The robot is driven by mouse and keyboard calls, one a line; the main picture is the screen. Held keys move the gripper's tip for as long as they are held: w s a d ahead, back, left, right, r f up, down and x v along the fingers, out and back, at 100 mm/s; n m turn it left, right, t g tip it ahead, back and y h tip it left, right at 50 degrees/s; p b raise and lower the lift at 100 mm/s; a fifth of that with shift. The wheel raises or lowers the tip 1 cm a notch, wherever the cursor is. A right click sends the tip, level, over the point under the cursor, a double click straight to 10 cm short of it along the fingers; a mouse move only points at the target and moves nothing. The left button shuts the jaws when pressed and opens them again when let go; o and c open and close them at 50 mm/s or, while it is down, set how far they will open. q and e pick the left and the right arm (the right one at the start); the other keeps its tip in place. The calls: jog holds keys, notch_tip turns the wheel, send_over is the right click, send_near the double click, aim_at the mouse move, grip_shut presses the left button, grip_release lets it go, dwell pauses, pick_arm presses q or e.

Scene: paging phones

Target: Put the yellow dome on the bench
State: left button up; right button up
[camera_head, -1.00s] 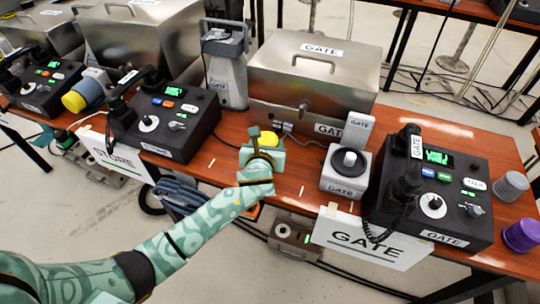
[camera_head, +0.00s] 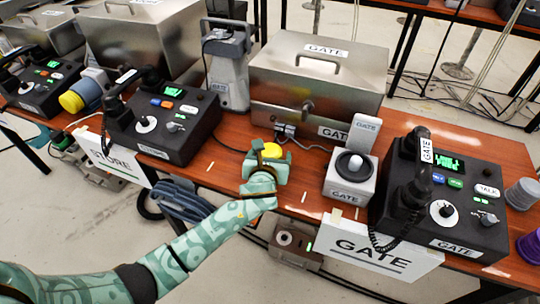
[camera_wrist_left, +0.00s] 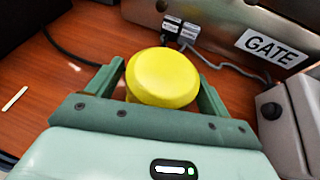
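The yellow dome (camera_head: 271,150) is above or on the bench, in front of the closed steel case on the GATE side. My left gripper (camera_head: 268,160) is around it, with one finger on each side. In the left wrist view the yellow dome (camera_wrist_left: 163,77) sits between the fingers of the left gripper (camera_wrist_left: 162,80), close against both. It has a rounded top over a narrower body. Its underside is hidden, so I cannot tell whether it touches the wood. The brown bench (camera_head: 230,135) has bare wood around the gripper. My right gripper is not in view.
A GATE button box (camera_head: 350,178) and black GATE phone console (camera_head: 440,200) stand to the right. A black STORE console (camera_head: 165,122) stands to the left. The steel case (camera_head: 315,80) and cables are behind. The GATE sign (camera_head: 370,245) hangs at the front edge.

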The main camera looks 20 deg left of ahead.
pick_arm(q)
jog(key=shift+r, duration=0.2)
jog(key=p+v, duration=0.5)
jog(key=v, duration=0.6)
jog(key=shift+r+p, duration=0.1)
jog(key=shift+p, duration=0.2)
jog(key=shift+s+d, duration=0.1)
jog(key=shift+s, duration=0.35)
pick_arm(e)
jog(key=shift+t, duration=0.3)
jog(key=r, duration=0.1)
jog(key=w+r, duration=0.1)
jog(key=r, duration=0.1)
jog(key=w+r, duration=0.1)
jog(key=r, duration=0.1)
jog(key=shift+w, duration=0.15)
